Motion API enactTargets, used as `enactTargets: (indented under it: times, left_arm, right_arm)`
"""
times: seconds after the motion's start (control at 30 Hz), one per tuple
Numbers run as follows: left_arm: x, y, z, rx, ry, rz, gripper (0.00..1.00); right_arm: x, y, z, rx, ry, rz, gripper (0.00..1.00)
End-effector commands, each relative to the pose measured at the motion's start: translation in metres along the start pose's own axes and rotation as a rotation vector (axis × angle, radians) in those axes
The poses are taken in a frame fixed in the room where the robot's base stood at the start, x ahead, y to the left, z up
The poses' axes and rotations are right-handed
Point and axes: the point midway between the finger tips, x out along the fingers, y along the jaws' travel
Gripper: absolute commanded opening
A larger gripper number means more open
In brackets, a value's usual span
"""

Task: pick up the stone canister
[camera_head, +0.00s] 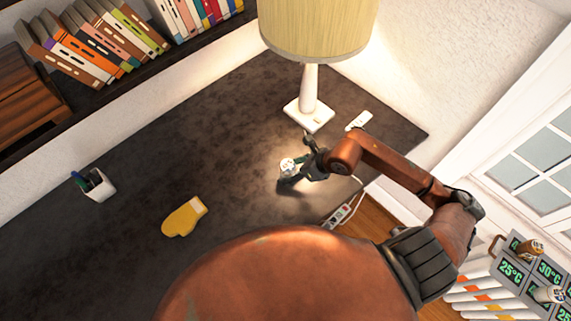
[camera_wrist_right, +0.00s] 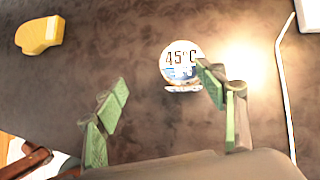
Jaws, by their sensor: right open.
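A small round canister (camera_head: 287,166) with a white top stands on the dark table below the lamp. It also shows in the right wrist view (camera_wrist_right: 181,60), with "45°C" on its top; I cannot tell its material. My right gripper (camera_head: 301,163) is right beside it. In the wrist view my right gripper (camera_wrist_right: 165,102) is open and empty. The canister lies just beyond the fingertips, nearer the right finger, which overlaps its edge in the picture; I cannot tell whether they touch. My left gripper is not in view.
A lamp (camera_head: 308,88) and a white remote (camera_head: 358,121) stand close behind the canister. A power strip (camera_head: 341,214) with a cable lies near the table's right edge. A yellow mitt (camera_head: 184,217) and a pen cup (camera_head: 97,185) are left. The table between is clear.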

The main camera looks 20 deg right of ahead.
Motion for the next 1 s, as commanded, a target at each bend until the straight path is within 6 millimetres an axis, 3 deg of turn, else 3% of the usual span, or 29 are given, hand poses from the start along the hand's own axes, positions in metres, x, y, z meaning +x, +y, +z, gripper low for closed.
enactTargets:
  times: [0.03, 0.17, 0.7, 1.0]
  left_arm:
    - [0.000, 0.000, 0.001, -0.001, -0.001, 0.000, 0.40]
    - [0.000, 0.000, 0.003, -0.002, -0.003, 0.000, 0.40]
    - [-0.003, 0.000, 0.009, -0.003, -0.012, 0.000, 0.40]
    - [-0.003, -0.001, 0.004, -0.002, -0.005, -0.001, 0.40]
  right_arm:
    - [-0.001, -0.012, -0.007, -0.015, 0.032, -0.037, 0.65]
    - [0.004, -0.026, -0.017, -0.024, 0.067, -0.079, 0.65]
    - [0.068, -0.034, -0.020, -0.019, 0.065, -0.079, 0.65]
    - [0.074, -0.034, -0.020, -0.024, 0.066, -0.080, 0.65]
